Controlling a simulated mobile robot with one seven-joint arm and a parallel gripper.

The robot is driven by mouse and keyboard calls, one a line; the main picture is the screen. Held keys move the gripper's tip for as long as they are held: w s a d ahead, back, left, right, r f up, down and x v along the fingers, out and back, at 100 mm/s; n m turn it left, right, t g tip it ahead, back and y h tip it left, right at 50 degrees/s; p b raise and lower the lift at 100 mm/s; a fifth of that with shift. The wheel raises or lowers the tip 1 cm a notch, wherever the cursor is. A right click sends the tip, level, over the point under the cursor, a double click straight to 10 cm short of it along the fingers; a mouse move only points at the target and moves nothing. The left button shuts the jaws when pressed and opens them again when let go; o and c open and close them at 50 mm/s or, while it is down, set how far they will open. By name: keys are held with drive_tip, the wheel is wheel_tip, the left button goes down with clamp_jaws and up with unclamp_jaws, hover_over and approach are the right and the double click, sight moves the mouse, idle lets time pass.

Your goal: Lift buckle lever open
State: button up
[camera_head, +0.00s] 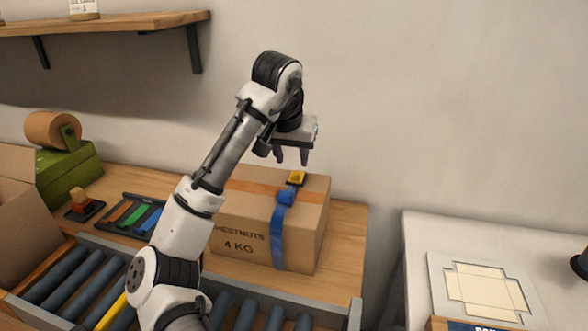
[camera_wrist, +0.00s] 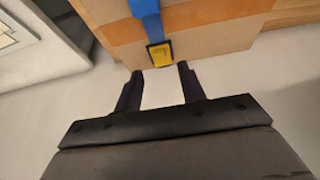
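A blue strap (camera_head: 279,235) runs over a cardboard box (camera_head: 243,225) marked "CHESTNUTS 4 KG". A buckle with a yellow lever (camera_head: 297,177) sits on the box top near its back edge, at the strap's end. In the wrist view the yellow lever (camera_wrist: 159,52) lies in a black frame, with the blue strap (camera_wrist: 147,14) beyond it. My gripper (camera_head: 292,158) is above the box's back edge, pointing down, with its fingers apart and nothing between them. In the wrist view my gripper's fingertips (camera_wrist: 160,70) stand either side of the buckle's line, apparently short of it.
The box stands on a wooden bench behind a roller conveyor (camera_head: 245,311). A tape dispenser (camera_head: 56,145), a stamp (camera_head: 82,203) and coloured strips (camera_head: 139,216) lie to the left. A wall shelf (camera_head: 110,22) hangs above. A white table (camera_head: 423,225) with a flat carton cutout (camera_head: 483,287) stands right.

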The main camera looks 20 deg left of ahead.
sight(295, 174)
drive_tip(key=shift+x, duration=2.8)
clamp_jaws()
drive_tip(key=shift+r+p, duration=0.1)
drive_tip(key=shift+p, duration=0.2)
